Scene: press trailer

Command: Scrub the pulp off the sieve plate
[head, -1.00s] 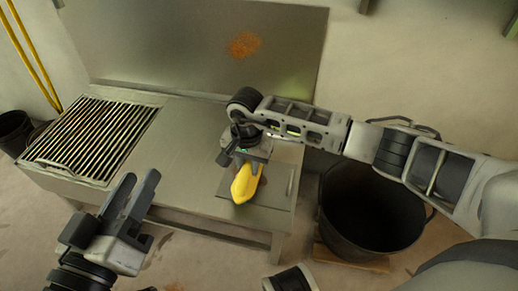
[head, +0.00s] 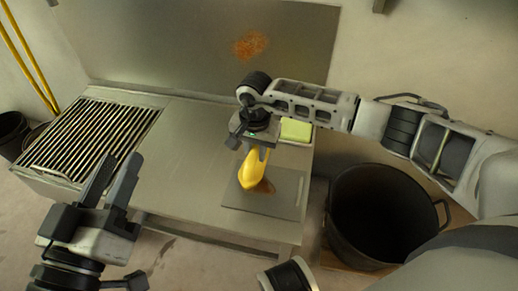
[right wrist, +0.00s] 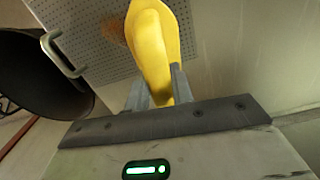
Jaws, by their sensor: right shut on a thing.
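The sieve plate (head: 287,191) lies flat at the right end of the metal bench; its small holes show in the right wrist view (right wrist: 97,58). An orange-brown patch of pulp (head: 265,187) is on it, also visible in the right wrist view (right wrist: 113,29). My right gripper (head: 256,147) is shut on a yellow scrub brush (head: 250,170), held over the plate next to the pulp and partly covering it. The brush fills the top middle of the right wrist view (right wrist: 152,48). Whether its underside touches the plate is hidden. My left gripper (head: 113,172) is open and empty, left of the plate.
A slatted grate (head: 90,135) fills the bench's left end. A pale green-yellow block (head: 296,130) lies behind the plate. A black tub (head: 385,215) stands right of the bench. The back panel (head: 180,40) carries an orange stain (head: 251,45). The bench middle is clear.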

